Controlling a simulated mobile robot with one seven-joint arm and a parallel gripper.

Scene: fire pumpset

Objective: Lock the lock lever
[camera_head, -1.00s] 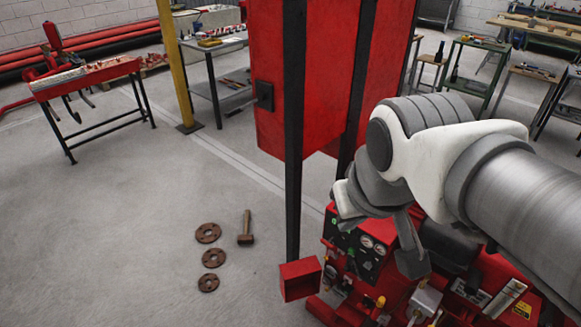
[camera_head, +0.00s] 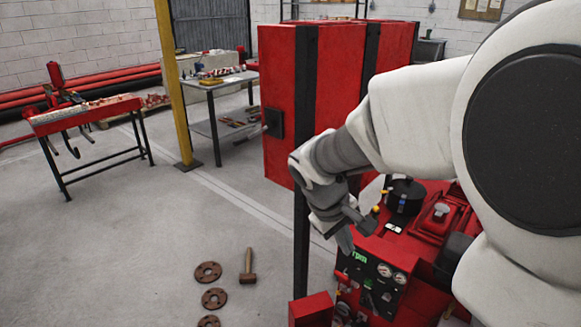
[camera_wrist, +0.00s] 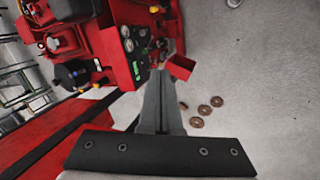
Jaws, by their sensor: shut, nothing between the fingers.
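A black lock plate (camera_head: 273,123) sits on the side of the red cabinet (camera_head: 281,75) in the head view. A thin grey lever (camera_head: 250,133) seems to stick out from it to the left; I take it for the lock lever. My gripper (camera_head: 346,241) is right of and below the plate, clear of it, in front of the cabinet's lower part and the red pump set. In the wrist view my gripper's fingers (camera_wrist: 158,85) are together and hold nothing. The lever cannot be made out in the wrist view.
A black post (camera_head: 301,230) stands between the lever side and my arm, with a red box (camera_head: 311,308) at its foot. The pump set's gauge panel (camera_head: 375,280) is below my gripper.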

